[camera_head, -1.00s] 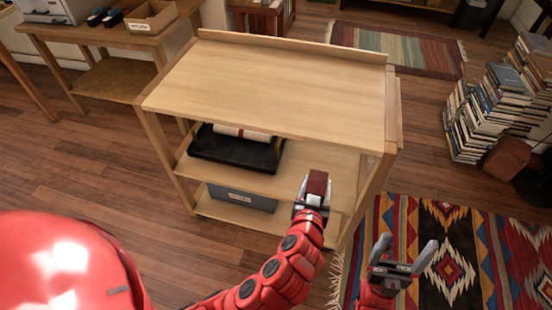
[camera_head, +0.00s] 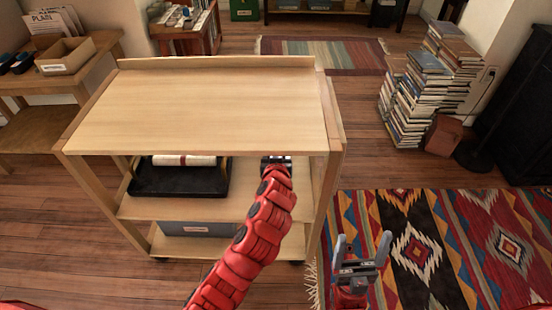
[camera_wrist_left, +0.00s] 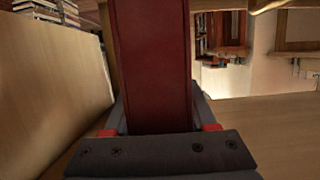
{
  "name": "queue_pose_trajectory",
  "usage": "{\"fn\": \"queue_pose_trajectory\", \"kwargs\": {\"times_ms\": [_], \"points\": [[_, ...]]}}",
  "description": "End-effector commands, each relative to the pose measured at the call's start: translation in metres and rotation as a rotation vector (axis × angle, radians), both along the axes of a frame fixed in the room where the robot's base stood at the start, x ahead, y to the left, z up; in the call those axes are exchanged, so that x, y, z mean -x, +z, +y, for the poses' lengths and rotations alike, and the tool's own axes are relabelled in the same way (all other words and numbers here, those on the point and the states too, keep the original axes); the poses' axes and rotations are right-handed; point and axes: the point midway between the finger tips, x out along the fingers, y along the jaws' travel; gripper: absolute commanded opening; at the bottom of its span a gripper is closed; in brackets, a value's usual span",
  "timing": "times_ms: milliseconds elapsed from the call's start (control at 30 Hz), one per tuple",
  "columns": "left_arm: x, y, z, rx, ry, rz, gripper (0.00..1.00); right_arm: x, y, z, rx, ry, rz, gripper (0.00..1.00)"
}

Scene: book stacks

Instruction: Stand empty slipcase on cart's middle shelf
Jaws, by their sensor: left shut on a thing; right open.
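My left gripper (camera_head: 276,160) is shut on the dark red slipcase (camera_wrist_left: 152,60), which fills the middle of the left wrist view. In the head view the gripper reaches in under the cart's top, above the right part of the middle shelf (camera_head: 215,208). The slipcase itself is hidden there by the cart top. Whether it touches the shelf cannot be told. My right gripper (camera_head: 363,248) is open and empty, in front of the cart's right side, over the patterned rug.
A black tray (camera_head: 150,184) with a pale, red-banded roll (camera_head: 184,160) occupies the middle shelf's left. A grey box (camera_head: 196,229) sits on the bottom shelf. The cart top (camera_head: 200,105) is bare. Book stacks (camera_head: 425,90) stand at the back right.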

Motion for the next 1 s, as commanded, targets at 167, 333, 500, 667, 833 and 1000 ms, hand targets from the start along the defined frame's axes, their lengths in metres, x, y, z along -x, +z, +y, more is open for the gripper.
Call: {"fn": "queue_pose_trajectory", "kwargs": {"times_ms": [167, 333, 500, 667, 833, 1000], "points": [[-0.003, -0.013, -0.001, 0.000, -0.002, 0.002, 0.00, 0.000, -0.005, 0.000, 0.000, 0.000, 0.000, 0.87], [-0.003, -0.037, 0.000, -0.003, -0.001, 0.003, 0.00, 0.000, -0.011, 0.000, 0.000, 0.000, 0.000, 0.87], [-0.003, -0.036, 0.000, 0.000, -0.001, 0.000, 0.00, 0.000, -0.010, 0.000, 0.000, 0.000, 0.000, 0.87], [-0.003, -0.040, 0.000, 0.000, -0.001, 0.001, 0.00, 0.000, -0.014, 0.000, 0.000, 0.000, 0.000, 0.87], [-0.003, -0.038, 0.000, -0.001, -0.001, 0.001, 0.84, 0.000, -0.012, 0.000, 0.000, 0.000, 0.000, 0.87], [-0.002, -0.038, 0.000, -0.001, -0.001, 0.001, 0.87, 0.000, -0.012, 0.000, 0.000, 0.000, 0.000, 0.87]]}}
